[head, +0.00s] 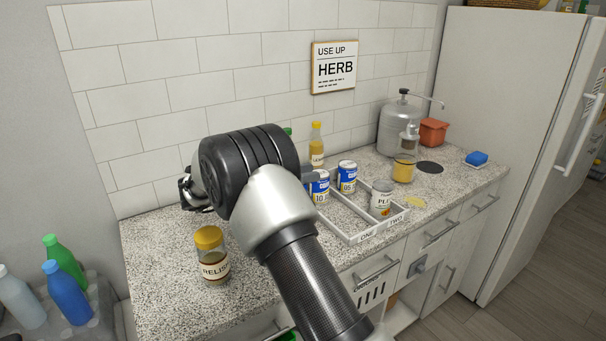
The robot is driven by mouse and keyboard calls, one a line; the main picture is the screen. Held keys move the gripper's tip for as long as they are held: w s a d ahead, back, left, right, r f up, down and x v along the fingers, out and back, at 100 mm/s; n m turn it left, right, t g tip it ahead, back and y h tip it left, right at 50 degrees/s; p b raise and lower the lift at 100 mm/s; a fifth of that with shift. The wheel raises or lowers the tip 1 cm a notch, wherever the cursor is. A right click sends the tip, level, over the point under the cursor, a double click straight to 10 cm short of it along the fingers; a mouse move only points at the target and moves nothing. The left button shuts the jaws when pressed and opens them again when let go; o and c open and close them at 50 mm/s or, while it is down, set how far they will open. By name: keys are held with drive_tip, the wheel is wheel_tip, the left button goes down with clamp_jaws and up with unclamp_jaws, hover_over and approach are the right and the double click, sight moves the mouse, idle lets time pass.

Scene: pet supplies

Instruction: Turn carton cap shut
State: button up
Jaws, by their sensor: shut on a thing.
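My gripper (193,192) shows only in part, as dark pieces at the back left of the counter, beside the wall. My own wrist and arm cover most of it. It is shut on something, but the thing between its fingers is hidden. I cannot make out the carton or its cap.
A relish jar (212,258) with a yellow lid stands at the counter's front left. A divided white tray (356,239) holds cans, including a plum can (381,198). A yellow-capped bottle (316,146), metal dispenser (396,128) and orange tub (433,132) stand farther right.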

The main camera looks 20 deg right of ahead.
drive_tip(key=shift+r, duration=0.1)
drive_tip(key=o, duration=1.1)
drive_tip(key=shift+c, duration=0.2)
drive_tip(key=s+a, duration=0.1)
drive_tip(key=a, duration=1.6)
drive_tip(key=shift+s+a+p, duration=0.2)
drive_tip(key=shift+s+p, duration=0.05)
drive_tip(key=shift+p, duration=0.05)
